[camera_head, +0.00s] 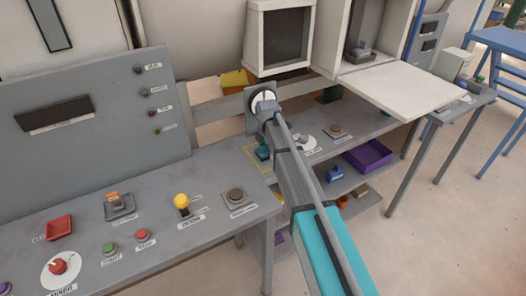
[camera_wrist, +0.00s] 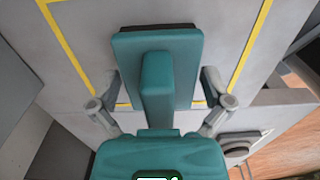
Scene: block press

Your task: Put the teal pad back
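The teal pad (camera_wrist: 185,75) shows in the wrist view as a flat plate with a raised handle bar running down its middle. It lies within a yellow outline (camera_wrist: 244,55) on the grey surface, near the outline's lower line. My gripper (camera_wrist: 160,88) is over it, one finger on each side, apart from the handle bar. The fingertips are partly hidden at the pad's edges. In the head view a small teal shape (camera_head: 263,152) shows below my wrist beside the yellow outline (camera_head: 251,160); I cannot tell whether it is pad or gripper.
A purple tray (camera_head: 368,155) and a blue block (camera_head: 335,174) sit on the shelf below. A white open box (camera_head: 281,38) stands behind. A round button (camera_wrist: 237,149) lies right of my gripper.

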